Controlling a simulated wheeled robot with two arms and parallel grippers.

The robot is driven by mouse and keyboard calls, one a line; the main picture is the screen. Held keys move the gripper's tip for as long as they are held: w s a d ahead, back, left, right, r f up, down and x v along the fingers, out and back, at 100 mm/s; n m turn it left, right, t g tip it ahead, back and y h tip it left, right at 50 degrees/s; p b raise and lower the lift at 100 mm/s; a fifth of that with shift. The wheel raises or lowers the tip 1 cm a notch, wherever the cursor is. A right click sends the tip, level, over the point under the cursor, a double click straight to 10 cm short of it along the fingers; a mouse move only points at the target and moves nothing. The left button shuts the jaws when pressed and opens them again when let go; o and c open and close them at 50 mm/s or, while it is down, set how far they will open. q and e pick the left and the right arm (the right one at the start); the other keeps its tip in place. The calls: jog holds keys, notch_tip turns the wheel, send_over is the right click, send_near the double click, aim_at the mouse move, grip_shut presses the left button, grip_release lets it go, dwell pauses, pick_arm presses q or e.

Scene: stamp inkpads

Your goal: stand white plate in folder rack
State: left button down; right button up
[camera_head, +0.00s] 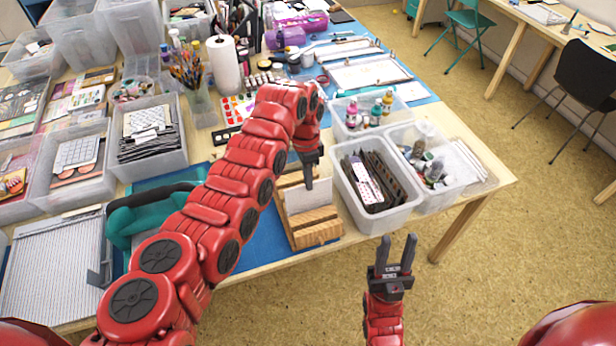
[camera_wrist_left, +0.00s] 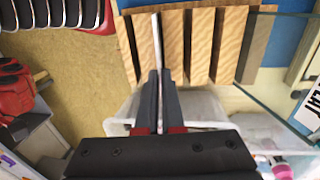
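The wooden folder rack (camera_head: 316,228) stands near the front edge of the table, and its slats (camera_wrist_left: 202,45) fill the top of the left wrist view. The white plate (camera_head: 312,198) is upright at the rack in the head view. In the left wrist view the plate (camera_wrist_left: 157,38) shows edge-on as a thin pale strip between two slats. My left gripper (camera_head: 310,180) is above the rack, its fingers (camera_wrist_left: 160,95) shut on the plate's upper edge. The plate's lower edge is hidden. My right gripper (camera_head: 396,252) is open and empty in front of the table.
A clear bin of dark folders (camera_head: 376,185) stands close to the right of the rack. A clear bin of bottles (camera_head: 437,172) is beyond it. A teal-handled case (camera_head: 140,215) and a paper trimmer (camera_head: 55,265) lie at the left.

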pick_arm(q)
jog(key=c, duration=1)
grip_release()
jog(key=shift+r, duration=0.2)
jog(key=r, duration=0.4)
jog(key=shift+w+a+r, duration=0.1)
jog(key=shift+w+r, duration=0.2)
jog(key=shift+r, duration=0.05)
